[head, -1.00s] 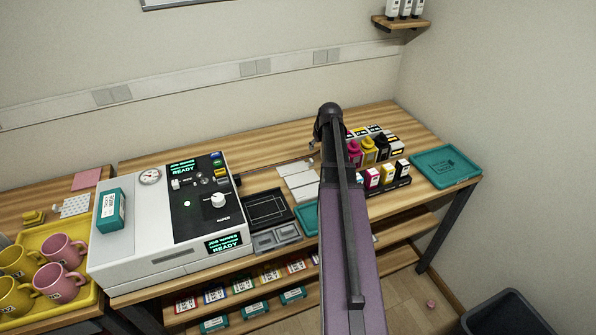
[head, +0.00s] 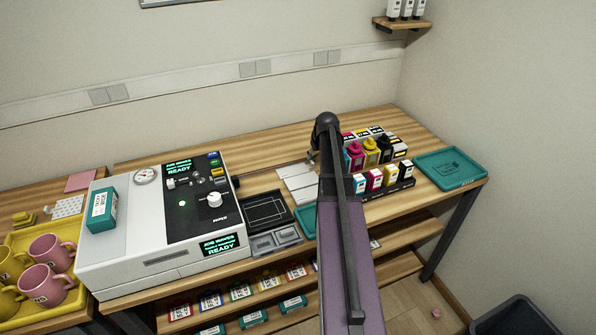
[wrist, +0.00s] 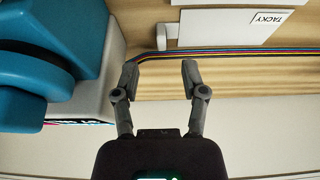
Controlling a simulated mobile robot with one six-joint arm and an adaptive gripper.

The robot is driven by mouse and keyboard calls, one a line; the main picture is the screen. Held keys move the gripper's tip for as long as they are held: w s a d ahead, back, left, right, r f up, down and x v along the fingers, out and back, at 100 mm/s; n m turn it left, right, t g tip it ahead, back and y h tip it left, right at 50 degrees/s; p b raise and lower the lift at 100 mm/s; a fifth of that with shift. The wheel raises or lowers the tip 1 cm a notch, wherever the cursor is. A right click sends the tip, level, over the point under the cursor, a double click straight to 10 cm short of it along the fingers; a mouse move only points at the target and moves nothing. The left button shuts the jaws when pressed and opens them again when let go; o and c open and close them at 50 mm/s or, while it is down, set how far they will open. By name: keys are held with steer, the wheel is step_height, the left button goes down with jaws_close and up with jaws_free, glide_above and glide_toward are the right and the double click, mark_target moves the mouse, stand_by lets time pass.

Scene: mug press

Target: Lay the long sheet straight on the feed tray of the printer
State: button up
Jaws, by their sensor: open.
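The likely printer is the white machine with a black panel (head: 205,199) on the bench, its displays reading READY. Pale flat pieces (head: 298,182) lie to its right, partly hidden by my arm. I cannot tell which is the long sheet or the feed tray. In the wrist view, my gripper (wrist: 160,70) is open and empty over the wood, beside a ribbon of coloured lines (wrist: 240,54). A white flat piece with a tab (wrist: 205,25) and a white piece marked TACKY (wrist: 265,24) lie beyond its fingertips. A blue bottle-like thing (wrist: 40,60) stands left of the fingers.
Ink bottles and small boxes (head: 376,178) stand right of my arm. A teal tray (head: 450,168) sits at the bench's right end. A black tray (head: 263,212) lies beside the machine. Mugs stand on a yellow tray (head: 75,309). Bare wood runs along the back of the bench.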

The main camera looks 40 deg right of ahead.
mark_target(312, 162)
steer(key=shift+f, duration=0.1)
steer(key=shift+b+x, duration=2.45)
steer(key=shift+x, duration=0.05)
steer(key=shift+w, duration=0.1)
jaws_close()
